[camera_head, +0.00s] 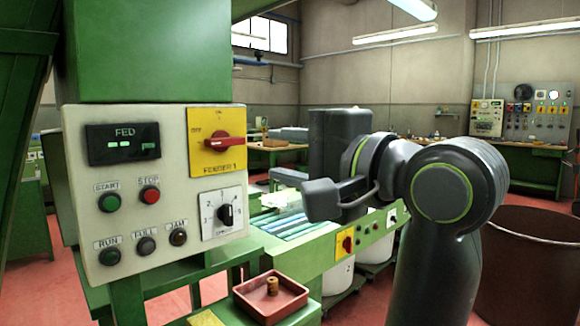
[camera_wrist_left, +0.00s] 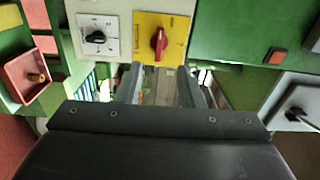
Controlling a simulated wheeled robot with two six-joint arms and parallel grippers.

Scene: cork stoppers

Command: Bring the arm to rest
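My left arm stands at the right of the head view, bent at the elbow. Its gripper (camera_head: 322,200) hangs in the air right of the control box (camera_head: 170,265), apart from it. In the left wrist view the two fingers of the left gripper (camera_wrist_left: 160,78) stand apart with nothing between them, facing the yellow panel with its red switch (camera_wrist_left: 160,42). A cork stopper (camera_head: 272,286) stands upright in a red tray (camera_head: 298,291) below the box. The cork (camera_wrist_left: 37,78) and tray (camera_wrist_left: 12,68) also show in the left wrist view. My right gripper is not in view.
The control box carries buttons, lamps, a knob (camera_head: 226,214) and a red switch (camera_head: 231,142). Behind my arm runs a green machine with rollers (camera_head: 290,232). A large brown bin (camera_head: 530,265) stands at the right. A workbench with a panel (camera_head: 520,115) is at the back right.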

